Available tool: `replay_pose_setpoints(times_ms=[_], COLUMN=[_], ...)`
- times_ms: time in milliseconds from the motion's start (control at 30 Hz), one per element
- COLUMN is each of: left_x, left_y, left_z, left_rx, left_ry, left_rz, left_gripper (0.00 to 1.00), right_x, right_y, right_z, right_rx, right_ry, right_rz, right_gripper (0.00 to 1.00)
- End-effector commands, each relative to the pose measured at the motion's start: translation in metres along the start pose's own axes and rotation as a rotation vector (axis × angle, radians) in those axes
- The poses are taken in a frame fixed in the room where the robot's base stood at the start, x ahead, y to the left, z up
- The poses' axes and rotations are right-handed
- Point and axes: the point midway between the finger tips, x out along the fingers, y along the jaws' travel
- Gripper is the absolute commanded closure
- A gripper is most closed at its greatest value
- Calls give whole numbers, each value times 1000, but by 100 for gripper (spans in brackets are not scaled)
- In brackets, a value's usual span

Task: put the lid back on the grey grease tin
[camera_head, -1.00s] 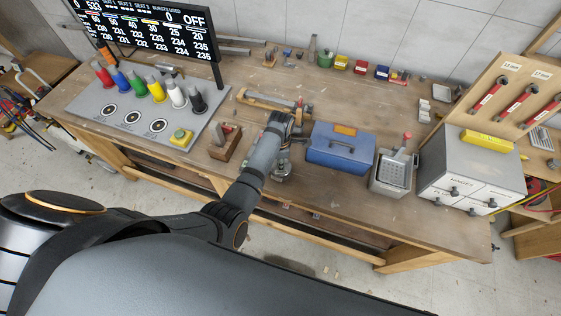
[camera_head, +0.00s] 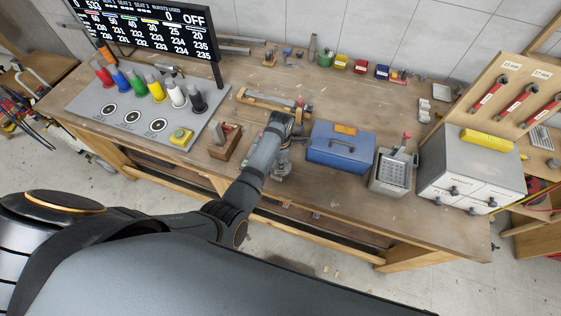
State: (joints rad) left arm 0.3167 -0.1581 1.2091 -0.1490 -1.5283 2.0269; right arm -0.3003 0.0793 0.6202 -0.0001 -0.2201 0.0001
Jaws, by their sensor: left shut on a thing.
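My left arm reaches over the workbench from the lower left, and its gripper (camera_head: 285,148) points down near the middle of the bench, just left of the blue toolbox. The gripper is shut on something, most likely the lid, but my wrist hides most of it. A small grey metal item (camera_head: 279,172) shows just below the gripper on the bench. It may be the grease tin, but it is partly covered and too small to tell. I cannot tell whether the held thing touches it. My right gripper is not in view.
The blue toolbox (camera_head: 340,151) stands close to the right of the gripper, with a grey metal container (camera_head: 391,172) beyond it. A wooden block holder (camera_head: 226,146) stands to the left. Small jars and blocks line the back. The bench front right of centre is mostly clear.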

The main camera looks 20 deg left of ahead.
Motion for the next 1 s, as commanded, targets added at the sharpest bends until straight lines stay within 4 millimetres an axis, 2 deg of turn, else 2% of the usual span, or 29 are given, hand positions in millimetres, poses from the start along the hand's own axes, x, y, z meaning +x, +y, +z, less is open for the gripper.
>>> replay_pose_setpoints(times_ms=[67, 100, 267, 500, 667, 1000], left_x=[0, 0, 0, 0, 0, -2], left_y=[0, 0, 0, 0, 0, 0], left_z=[0, 0, 0, 0, 0, 0], left_rx=[0, 0, 0, 0, 0, 0], left_ry=[0, 0, 0, 0, 0, 0], left_rz=[0, 0, 0, 0, 0, 0], left_gripper=[100, 76, 54, 52, 30, 29], right_x=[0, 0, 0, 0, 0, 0], right_y=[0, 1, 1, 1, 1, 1], right_z=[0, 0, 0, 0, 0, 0], right_rx=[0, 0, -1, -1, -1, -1], right_ry=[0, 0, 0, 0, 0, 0], right_rz=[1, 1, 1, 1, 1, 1], right_gripper=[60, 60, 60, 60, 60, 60])
